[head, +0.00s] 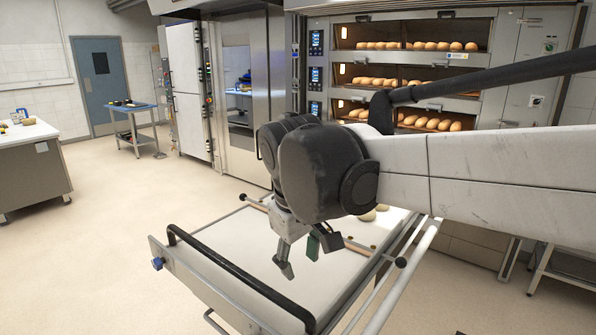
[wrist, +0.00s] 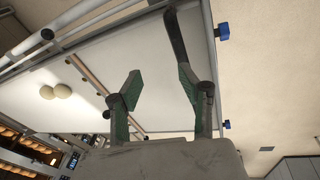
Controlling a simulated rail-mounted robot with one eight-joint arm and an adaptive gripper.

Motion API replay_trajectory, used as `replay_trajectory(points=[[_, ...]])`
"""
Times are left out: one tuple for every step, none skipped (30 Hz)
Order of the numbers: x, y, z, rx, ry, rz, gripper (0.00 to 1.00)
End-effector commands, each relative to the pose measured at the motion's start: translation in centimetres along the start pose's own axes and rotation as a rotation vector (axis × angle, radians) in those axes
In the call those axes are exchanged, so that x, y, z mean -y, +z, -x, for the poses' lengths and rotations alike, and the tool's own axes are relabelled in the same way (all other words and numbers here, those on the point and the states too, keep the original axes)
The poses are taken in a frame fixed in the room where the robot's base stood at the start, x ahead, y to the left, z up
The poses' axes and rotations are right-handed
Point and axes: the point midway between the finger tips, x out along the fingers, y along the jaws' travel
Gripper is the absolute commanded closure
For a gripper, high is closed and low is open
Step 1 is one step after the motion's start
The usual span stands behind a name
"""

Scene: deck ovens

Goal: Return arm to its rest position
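My gripper (head: 299,257) hangs from my arm above a white-topped loader table (head: 235,255) with a metal frame. In the head view its fingers point down and stand apart. The wrist view also shows my gripper (wrist: 160,88), with two green-padded fingers spread and nothing between them. My wrist and arm hide part of the loader's far right side. The gap between the fingertips and the loader surface cannot be judged exactly.
Pale dough pieces (wrist: 57,91) lie on the loader. A black handle bar (head: 240,278) runs along its near edge. The deck oven (head: 410,75) holds several loaves behind my arm. A blue table (head: 133,107) stands at the back left; open floor (head: 100,220) lies left.

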Motion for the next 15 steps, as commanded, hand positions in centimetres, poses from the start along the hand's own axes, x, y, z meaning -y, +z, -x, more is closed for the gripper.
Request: replay_trajectory(points=[[-1.0, 1.9, -0.3, -0.021, 0.003, -0.05, 0.62], [-1.5, 2.8, -0.5, -0.035, 0.004, -0.075, 0.62], [-2.1, 4.0, -0.6, -0.053, 0.007, -0.11, 0.62], [-2.5, 4.9, -0.8, -0.068, 0.009, -0.138, 0.62], [-2.8, 5.8, -1.0, -0.081, 0.011, -0.164, 0.62], [-3.3, 7.0, -1.2, -0.1, 0.014, -0.199, 0.62], [-3.6, 8.0, -1.4, -0.114, 0.017, -0.227, 0.62], [-3.9, 8.8, -1.6, -0.128, 0.02, -0.253, 0.62], [-4.3, 10.0, -1.9, -0.147, 0.024, -0.288, 0.62], [-4.5, 10.9, -2.1, -0.161, 0.027, -0.315, 0.62], [-4.7, 11.8, -2.4, -0.176, 0.03, -0.342, 0.62], [-5.0, 13.0, -2.7, -0.194, 0.035, -0.378, 0.62], [-5.2, 13.8, -3.0, -0.209, 0.04, -0.403, 0.62], [-5.3, 14.7, -3.3, -0.222, 0.044, -0.43, 0.62], [-5.5, 15.8, -3.7, -0.242, 0.05, -0.467, 0.62]])
